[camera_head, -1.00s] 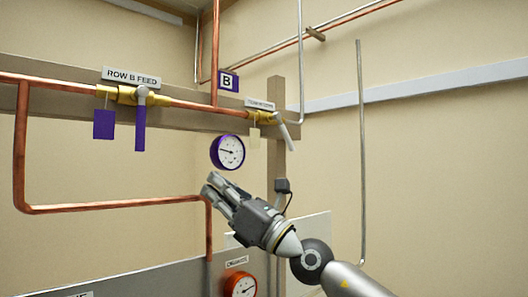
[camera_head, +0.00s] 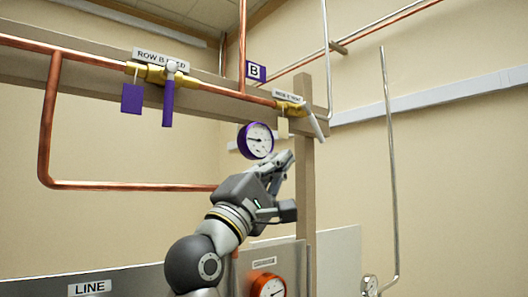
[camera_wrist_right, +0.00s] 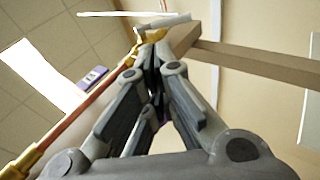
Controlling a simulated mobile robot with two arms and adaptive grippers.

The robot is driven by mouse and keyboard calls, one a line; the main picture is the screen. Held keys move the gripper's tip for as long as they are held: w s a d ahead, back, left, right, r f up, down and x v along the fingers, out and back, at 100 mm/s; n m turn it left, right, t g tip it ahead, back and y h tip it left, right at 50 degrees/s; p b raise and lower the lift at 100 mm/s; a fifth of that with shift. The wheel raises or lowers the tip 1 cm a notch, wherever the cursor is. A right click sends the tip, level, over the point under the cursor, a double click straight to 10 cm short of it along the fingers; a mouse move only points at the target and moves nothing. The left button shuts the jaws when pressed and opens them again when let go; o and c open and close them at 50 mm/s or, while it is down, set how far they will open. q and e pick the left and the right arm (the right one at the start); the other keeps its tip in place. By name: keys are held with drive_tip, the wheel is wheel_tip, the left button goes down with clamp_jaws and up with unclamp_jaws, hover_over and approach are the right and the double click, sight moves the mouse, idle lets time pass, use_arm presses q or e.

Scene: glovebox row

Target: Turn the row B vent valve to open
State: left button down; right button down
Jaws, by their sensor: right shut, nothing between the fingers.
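The row B vent valve is at the right end of the copper pipe, with a brass body (camera_head: 291,108) and a pale grey lever (camera_head: 314,123) slanting down to the right. A beige tag (camera_head: 283,128) hangs from it, under a small white label (camera_head: 288,96). My right gripper (camera_head: 285,160) is below the valve, pointing up and right, shut and empty, apart from the lever. In the right wrist view the shut fingers (camera_wrist_right: 153,75) point up toward the brass valve (camera_wrist_right: 148,36) and its grey lever (camera_wrist_right: 165,21). My left gripper is not in view.
A purple-rimmed gauge (camera_head: 256,140) is just left of my right gripper. The row B feed valve's purple lever (camera_head: 168,102) hangs down at left. A wooden post (camera_head: 305,190) stands behind the gripper.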

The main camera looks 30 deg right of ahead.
sight(314, 123)
drive_tip(key=w+d+r+p, duration=0.2)
drive_tip(key=d+r+p, duration=0.1)
drive_tip(key=d+p, duration=0.1)
drive_tip(key=w+d+r+y+p, duration=0.1)
drive_tip(key=w+d+r+p, duration=0.1)
drive_tip(key=d, duration=0.5)
drive_tip(key=shift+w+d+r+n+p, duration=0.25)
drive_tip(key=shift+r+p, duration=0.4)
drive_tip(key=shift+p, duration=0.4)
